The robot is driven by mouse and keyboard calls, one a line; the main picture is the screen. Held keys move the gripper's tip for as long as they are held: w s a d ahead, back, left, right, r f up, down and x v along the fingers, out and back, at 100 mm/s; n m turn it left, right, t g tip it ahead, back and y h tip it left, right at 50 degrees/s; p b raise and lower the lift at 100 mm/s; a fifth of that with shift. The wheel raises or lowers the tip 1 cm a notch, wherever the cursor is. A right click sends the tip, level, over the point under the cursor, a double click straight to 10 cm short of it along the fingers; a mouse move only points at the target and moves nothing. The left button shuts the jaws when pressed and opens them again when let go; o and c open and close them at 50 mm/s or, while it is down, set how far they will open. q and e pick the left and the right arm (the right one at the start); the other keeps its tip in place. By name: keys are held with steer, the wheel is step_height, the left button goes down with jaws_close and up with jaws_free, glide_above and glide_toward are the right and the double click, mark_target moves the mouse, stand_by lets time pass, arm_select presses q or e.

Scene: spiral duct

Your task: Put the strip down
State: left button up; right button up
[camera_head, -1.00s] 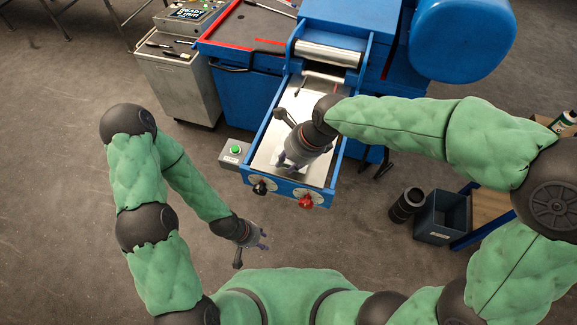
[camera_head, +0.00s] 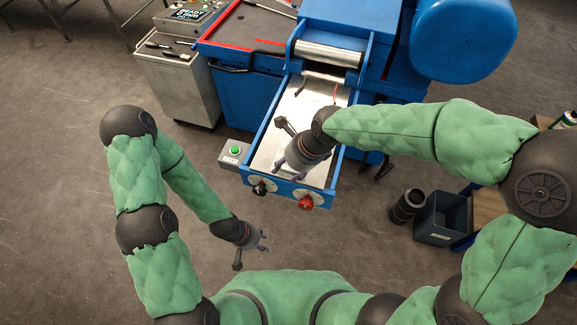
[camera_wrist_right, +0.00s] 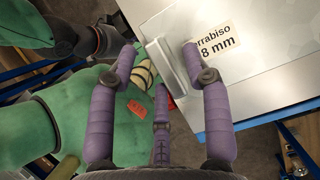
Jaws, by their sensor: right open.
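A shiny metal sheet (camera_head: 308,107) lies in the blue tray (camera_head: 257,137) of the machine. In the right wrist view, a bright metal surface (camera_wrist_right: 265,85) has a white label (camera_wrist_right: 217,47) reading "rrabiso 8 mm". A narrow raised metal piece (camera_wrist_right: 166,66) shows between my right fingertips; I cannot tell whether it is the strip. My right gripper (camera_head: 287,167) is over the near part of the tray and hides what is under it; in its wrist view (camera_wrist_right: 159,52) the fingers are apart. My left gripper (camera_head: 262,241) hangs in front of the machine; its opening is too small to judge.
Two knobs, one black (camera_head: 261,188) and one red (camera_head: 306,203), sit on the tray's front. A green button box (camera_head: 235,153) stands at its left. A dark bin (camera_head: 441,217) and a black cylinder (camera_head: 407,206) stand on the floor at right.

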arm_select(q)
step_height(320, 180, up, 2)
steer(key=shift+r+p, duration=0.1)
steer(key=shift+p, duration=0.95)
arm_select(e)
steer(key=v, duration=1.2)
arm_select(q)
steer(key=shift+s, duration=0.15)
